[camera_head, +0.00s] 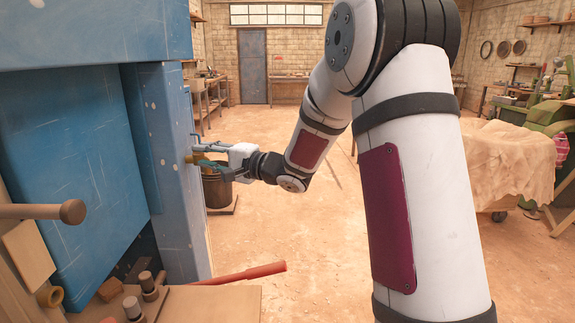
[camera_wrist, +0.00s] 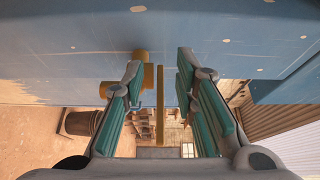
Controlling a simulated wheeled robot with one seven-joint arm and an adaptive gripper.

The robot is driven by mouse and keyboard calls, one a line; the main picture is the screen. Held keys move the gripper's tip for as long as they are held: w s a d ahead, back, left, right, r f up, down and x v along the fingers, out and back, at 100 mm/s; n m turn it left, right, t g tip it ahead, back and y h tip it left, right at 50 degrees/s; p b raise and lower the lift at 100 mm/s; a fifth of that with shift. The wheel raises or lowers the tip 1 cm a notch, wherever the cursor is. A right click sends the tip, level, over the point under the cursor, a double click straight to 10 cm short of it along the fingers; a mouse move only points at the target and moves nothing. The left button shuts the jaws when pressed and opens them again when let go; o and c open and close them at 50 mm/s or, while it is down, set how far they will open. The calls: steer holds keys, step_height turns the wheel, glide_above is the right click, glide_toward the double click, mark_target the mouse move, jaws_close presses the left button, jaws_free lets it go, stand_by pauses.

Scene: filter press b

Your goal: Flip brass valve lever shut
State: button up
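The brass valve (camera_head: 191,159) sticks out from the side of the blue press, partly hidden by my gripper in the head view. In the wrist view the brass valve body (camera_wrist: 149,75) sits against the blue face, and its thin brass lever (camera_wrist: 160,112) runs up and down the picture between my teal finger pads. My gripper (camera_head: 203,157) is at the valve; in the wrist view my gripper (camera_wrist: 160,74) is open, with visible gaps on both sides of the lever.
The blue press (camera_head: 178,170) stands close on the left. A red bar (camera_head: 245,273) and a wooden ledge (camera_head: 205,305) lie below the valve. A dark bucket (camera_head: 217,190) stands behind my gripper. The floor (camera_head: 300,235) to the right is clear up to a cloth-covered table (camera_head: 510,160).

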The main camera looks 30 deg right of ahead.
steer(key=shift+a+f+m+t+h+b, duration=0.1)
steer(key=shift+a+m+t+h+b, duration=0.4)
steer(key=shift+b, duration=1.15)
steer(key=shift+a+m+t+h+b, duration=0.1)
steer(key=shift+m+t+h+b, duration=0.3)
steer(key=shift+h+b, duration=1)
steer(key=shift+a+f+m+t+h+b, duration=0.1)
steer(key=shift+a+m+t+h+b, duration=0.45)
steer(key=shift+b, duration=1.4)
steer(key=s+d+r+n+g+h+p, duration=0.2)
steer(key=s+p, duration=0.4)
steer(key=s, duration=0.3)
steer(key=s+d+r+n+g+h+p, duration=0.2)
steer(key=s+d+r+g+h+p, duration=0.1)
steer(key=s+p, duration=0.4)
steer(key=s+d+r+n+g+h+p, duration=0.2)
steer(key=s+p, duration=0.4)
steer(key=s, duration=0.6)
steer(key=shift+s+d+r+p, duration=0.35)
steer(key=shift+d+r, duration=0.25)
steer(key=shift+r, duration=0.75)
steer(key=shift+g, duration=0.25)
